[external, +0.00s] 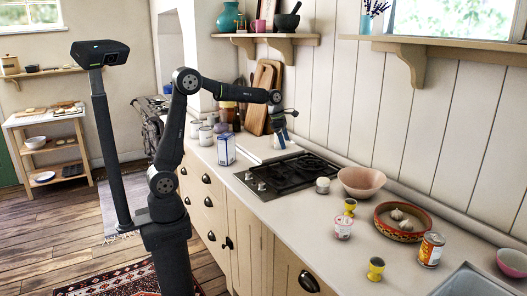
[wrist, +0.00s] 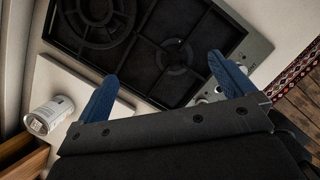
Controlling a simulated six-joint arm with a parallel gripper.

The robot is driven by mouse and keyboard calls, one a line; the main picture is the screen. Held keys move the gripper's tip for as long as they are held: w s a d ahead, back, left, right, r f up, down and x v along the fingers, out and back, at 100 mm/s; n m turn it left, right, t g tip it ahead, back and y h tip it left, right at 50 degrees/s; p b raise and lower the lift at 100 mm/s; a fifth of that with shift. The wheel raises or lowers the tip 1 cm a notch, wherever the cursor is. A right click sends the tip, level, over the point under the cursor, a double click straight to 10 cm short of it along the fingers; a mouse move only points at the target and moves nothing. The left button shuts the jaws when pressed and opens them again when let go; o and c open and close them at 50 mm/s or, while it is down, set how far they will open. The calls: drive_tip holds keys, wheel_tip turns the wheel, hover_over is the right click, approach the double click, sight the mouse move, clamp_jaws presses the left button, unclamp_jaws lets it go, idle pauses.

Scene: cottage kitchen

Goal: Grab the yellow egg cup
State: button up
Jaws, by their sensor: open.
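One yellow egg cup (external: 376,268) stands on the counter near its front edge, at the lower right of the external view. A second small yellow cup (external: 350,206) stands farther back, behind a white and pink tub. My gripper (external: 281,136) is above the counter behind the hob, well apart from both cups. In the wrist view, the two blue fingers of my gripper (wrist: 161,70) are spread wide with nothing between them. Neither yellow cup shows in the wrist view.
The black hob (external: 288,174) lies between my gripper and the cups. Around the cups are the tub (external: 343,228), a tin can (external: 431,250), a patterned bowl of garlic (external: 384,224), a pink-beige bowl (external: 363,183) and a small white jar (external: 322,186). The sink (external: 470,283) is at right.

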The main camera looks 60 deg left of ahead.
drive_tip(key=c, duration=0.6)
drive_tip(key=d+m, duration=1.8)
drive_tip(key=d, duration=1.4)
drive_tip(key=s+d+m+t+h, duration=0.1)
drive_tip(key=s+d+m, duration=0.55)
drive_tip(key=d, duration=0.45)
drive_tip(key=s+d+f+m, duration=0.1)
drive_tip(key=s+d+m, duration=0.55)
drive_tip(key=d, duration=0.45)
drive_tip(key=s+d+m+t+h, duration=0.1)
drive_tip(key=s+d+m, duration=0.4)
drive_tip(key=s+d, duration=0.45)
approach(377, 265)
drive_tip(key=d+f, duration=0.2)
drive_tip(key=d, duration=0.1)
drive_tip(key=shift+w+f, duration=0.1)
drive_tip(key=shift+a+x, duration=0.15)
drive_tip(key=shift+x, duration=1.3)
drive_tip(key=shift+a+x, duration=0.15)
drive_tip(key=shift+x, duration=1.25)
